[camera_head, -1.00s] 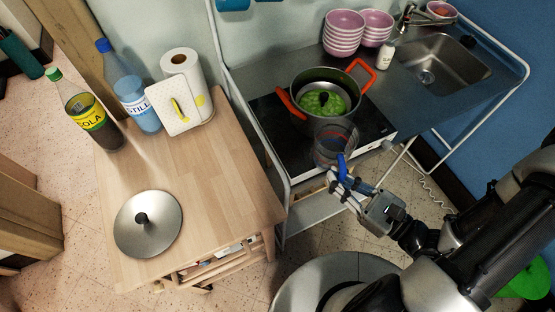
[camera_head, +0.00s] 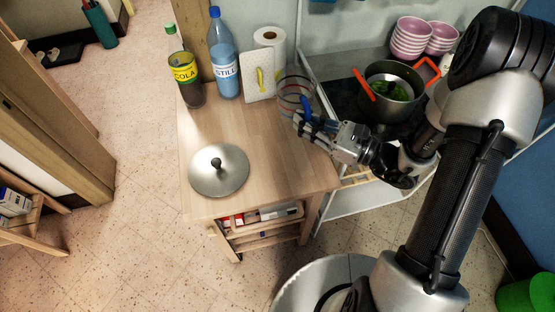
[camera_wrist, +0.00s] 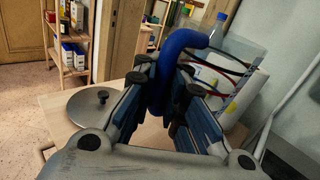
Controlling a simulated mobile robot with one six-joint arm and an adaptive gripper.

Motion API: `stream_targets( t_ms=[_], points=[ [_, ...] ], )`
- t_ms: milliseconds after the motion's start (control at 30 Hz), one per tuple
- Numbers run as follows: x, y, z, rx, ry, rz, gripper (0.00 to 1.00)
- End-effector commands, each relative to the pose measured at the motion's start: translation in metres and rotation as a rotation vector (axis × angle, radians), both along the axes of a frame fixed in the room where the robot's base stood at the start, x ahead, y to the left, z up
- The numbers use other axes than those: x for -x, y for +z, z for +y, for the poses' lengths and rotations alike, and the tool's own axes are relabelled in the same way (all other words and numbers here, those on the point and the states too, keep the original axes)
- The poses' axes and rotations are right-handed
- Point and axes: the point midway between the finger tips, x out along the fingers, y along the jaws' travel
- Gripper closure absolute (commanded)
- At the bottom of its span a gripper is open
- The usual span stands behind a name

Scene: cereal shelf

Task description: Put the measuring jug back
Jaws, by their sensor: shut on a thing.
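The measuring jug (camera_head: 296,88) is clear, with red markings and a blue handle (camera_head: 306,106). My gripper (camera_head: 304,122) is shut on the blue handle. The jug is over the back right corner of the wooden trolley top (camera_head: 268,150), to the right of the white board; whether its base touches the top I cannot tell. In the wrist view the blue handle (camera_wrist: 181,44) stands between my fingers (camera_wrist: 160,108), and the clear jug body (camera_wrist: 240,52) shows behind it.
A steel lid (camera_head: 219,171) lies on the trolley top. A cola bottle (camera_head: 186,80), a water bottle (camera_head: 224,60), a white board (camera_head: 260,86) and a paper roll (camera_head: 270,38) stand at its back. A pot (camera_head: 390,98) is on the hob at right. The top's middle is clear.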

Motion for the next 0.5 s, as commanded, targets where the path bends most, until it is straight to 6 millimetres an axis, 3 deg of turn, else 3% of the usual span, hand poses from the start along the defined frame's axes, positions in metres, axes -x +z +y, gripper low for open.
stream_targets(
  t_ms=[500],
  points=[
    [0.0,-0.132,0.0,-0.001,0.0,0.004,1.0]
  ],
)
